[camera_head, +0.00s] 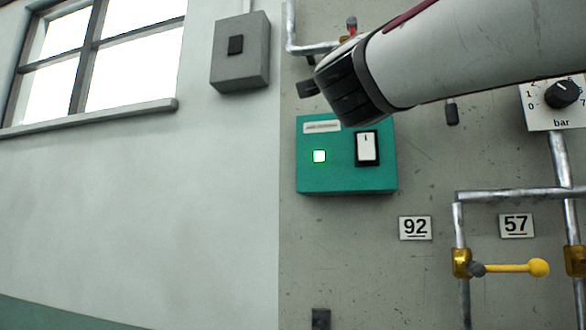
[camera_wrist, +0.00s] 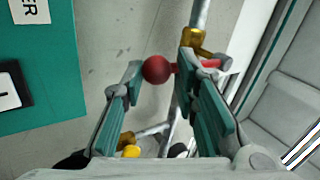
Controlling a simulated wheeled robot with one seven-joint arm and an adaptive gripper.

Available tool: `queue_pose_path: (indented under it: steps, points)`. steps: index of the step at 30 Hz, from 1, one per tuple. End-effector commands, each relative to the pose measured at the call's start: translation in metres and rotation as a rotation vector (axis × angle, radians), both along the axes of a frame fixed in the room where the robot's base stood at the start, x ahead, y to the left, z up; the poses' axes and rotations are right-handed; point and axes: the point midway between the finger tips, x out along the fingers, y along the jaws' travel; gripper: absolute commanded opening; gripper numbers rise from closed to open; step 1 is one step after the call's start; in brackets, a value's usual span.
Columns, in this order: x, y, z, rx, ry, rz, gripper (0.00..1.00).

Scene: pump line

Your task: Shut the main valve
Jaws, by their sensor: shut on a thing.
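In the wrist view, a valve with a red handle ends in a round red knob (camera_wrist: 156,69). Its brass body (camera_wrist: 191,39) sits on a grey pipe. My gripper (camera_wrist: 160,64) has its two teal-padded fingers on either side of the red knob and is shut on it. The handle passes behind the right finger, and a red piece shows beyond that finger. In the head view, my arm and dark wrist hide most of this spot; a small red part (camera_head: 346,38) shows on the pipe above. No label naming the main valve is readable.
A green box (camera_head: 347,183) with a lit square and a white switch hangs just below my wrist. A yellow-handled valve (camera_head: 512,268) is lower right, under plates 92 (camera_head: 415,228) and 57 (camera_head: 516,225). A bar dial (camera_head: 562,95) is at right. A grey switch box (camera_head: 240,55) hangs left.

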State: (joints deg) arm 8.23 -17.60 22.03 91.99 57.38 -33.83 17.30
Motion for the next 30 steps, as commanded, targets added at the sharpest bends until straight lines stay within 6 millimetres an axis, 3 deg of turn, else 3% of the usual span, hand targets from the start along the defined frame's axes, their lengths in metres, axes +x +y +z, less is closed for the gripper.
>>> queue_pose_path:
  steps: [1, 19, 20, 22, 30]
  points:
    - [-0.0024, 0.001, 0.0078, 0.013, -0.018, 0.003, 0.0]
    - [-0.0018, 0.0035, 0.0072, 0.047, -0.027, 0.007, 0.0]
    - [-0.0017, 0.0035, 0.0071, 0.047, -0.027, 0.007, 0.35]
    - [-0.0017, 0.0036, 0.007, 0.047, -0.027, 0.007, 0.51]
    - [-0.0029, 0.005, 0.0076, 0.045, -0.028, 0.008, 0.54]
